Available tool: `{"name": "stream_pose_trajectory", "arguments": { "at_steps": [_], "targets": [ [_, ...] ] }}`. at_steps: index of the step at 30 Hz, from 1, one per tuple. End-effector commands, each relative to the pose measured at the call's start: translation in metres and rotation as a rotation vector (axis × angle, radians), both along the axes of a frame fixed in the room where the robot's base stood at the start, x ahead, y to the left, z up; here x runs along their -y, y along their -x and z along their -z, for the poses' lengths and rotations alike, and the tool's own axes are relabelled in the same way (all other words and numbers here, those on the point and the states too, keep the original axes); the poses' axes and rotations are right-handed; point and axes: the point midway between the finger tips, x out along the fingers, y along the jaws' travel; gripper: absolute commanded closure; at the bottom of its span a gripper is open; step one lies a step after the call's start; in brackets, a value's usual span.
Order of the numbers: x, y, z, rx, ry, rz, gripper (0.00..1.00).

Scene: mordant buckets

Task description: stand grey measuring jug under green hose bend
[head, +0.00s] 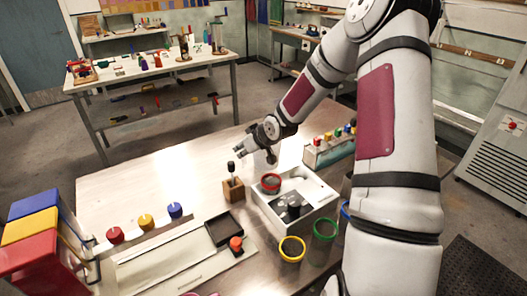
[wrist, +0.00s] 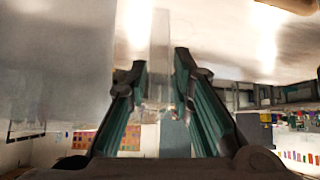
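My gripper (head: 254,154) is above the back middle of the workbench in the head view. In the wrist view its two green-lined fingers (wrist: 160,70) stand apart. A pale, see-through upright strip (wrist: 160,50) shows between them, with narrow gaps at its sides; I cannot tell whether it is part of the grey measuring jug. A large blurred grey surface fills the wrist view's left side (wrist: 50,60); it may be the jug, close up. I cannot pick out the jug or the green hose bend surely in the head view. A green-rimmed round vessel (head: 325,237) is at the front edge.
A white tray (head: 318,209) holds a red-rimmed cup (head: 271,184) and dark pieces. A wooden block (head: 233,190) stands beside it. Blue, yellow and red boxes (head: 30,228) are at left, near three coloured knobs (head: 146,222). The back left of the bench is clear.

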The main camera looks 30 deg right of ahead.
Motion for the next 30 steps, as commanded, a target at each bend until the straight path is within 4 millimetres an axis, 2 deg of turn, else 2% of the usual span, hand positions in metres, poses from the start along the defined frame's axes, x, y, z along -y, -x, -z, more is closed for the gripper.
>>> {"name": "stream_pose_trajectory", "arguments": {
  "at_steps": [3,10,11,13,14,25,30],
  "targets": [
    [0.0,-0.006,0.006,0.0,0.0,0.001,0.79],
    [0.0,-0.006,0.006,0.0,0.0,0.001,0.79],
    [0.0,-0.006,0.006,0.0,0.0,0.001,0.83],
    [0.0,-0.006,0.006,0.0,0.0,0.001,0.99],
    [0.0,-0.006,0.006,0.0,0.0,0.001,1.0],
    [0.0,-0.007,0.003,0.002,0.001,0.001,1.0],
    [0.001,-0.007,-0.019,0.005,0.003,0.002,1.0]
  ]
}}
